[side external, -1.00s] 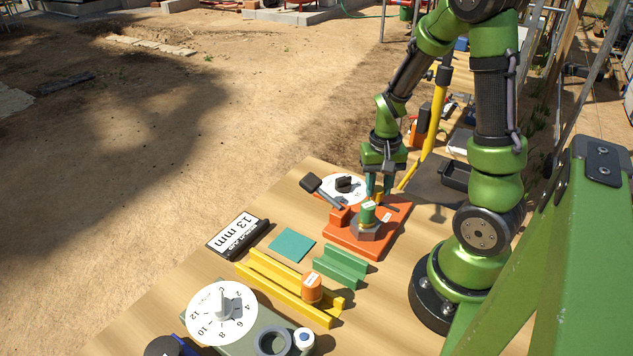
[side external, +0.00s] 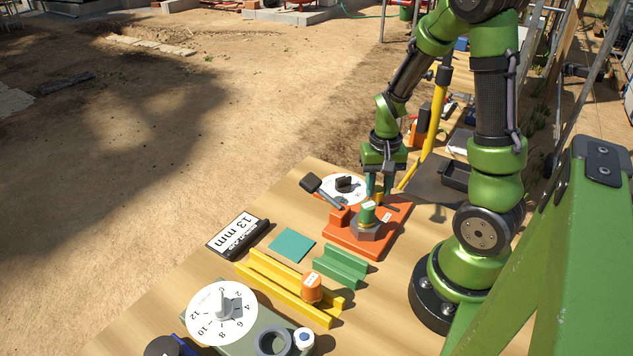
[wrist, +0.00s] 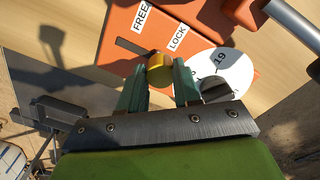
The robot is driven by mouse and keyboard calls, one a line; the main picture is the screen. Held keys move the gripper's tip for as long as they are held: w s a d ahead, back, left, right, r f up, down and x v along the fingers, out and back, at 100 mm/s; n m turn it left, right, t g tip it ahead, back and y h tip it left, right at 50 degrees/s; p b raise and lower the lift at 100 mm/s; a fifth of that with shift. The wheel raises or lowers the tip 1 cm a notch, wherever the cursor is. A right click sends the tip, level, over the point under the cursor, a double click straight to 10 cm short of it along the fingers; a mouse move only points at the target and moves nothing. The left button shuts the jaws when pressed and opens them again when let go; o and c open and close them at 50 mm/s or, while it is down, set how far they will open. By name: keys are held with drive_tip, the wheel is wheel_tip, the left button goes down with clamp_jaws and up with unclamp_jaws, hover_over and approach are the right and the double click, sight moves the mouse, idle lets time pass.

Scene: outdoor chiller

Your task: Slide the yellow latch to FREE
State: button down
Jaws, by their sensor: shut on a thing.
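The yellow latch (wrist: 159,70) is a round knob in a dark slot on the orange-red base plate (side external: 345,243). In the wrist view it sits at the LOCK end, and the slot runs empty from it toward the FREE side. The FREE label (wrist: 142,17) and the LOCK label (wrist: 177,38) are white with black letters. My gripper (wrist: 160,76) is shut on the latch, with one green finger on each side of it. In the side external view my gripper (side external: 377,190) is at the plate's far side and mostly hides the latch.
A grey nut-like piece with a green cap (side external: 368,211) and a black-ended lever (side external: 322,190) stand on the plate near my gripper. A white dial (side external: 335,188) lies just behind.

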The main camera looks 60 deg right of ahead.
drive_tip(key=shift+s, duration=2.25)
drive_tip(key=c, duration=0.8)
unclamp_jaws()
drive_tip(key=shift+w+r, duration=0.1)
drive_tip(key=shift+r, duration=0.15)
wheel_tip(320, 180, up, 16)
drive_tip(key=shift+r, duration=0.2)
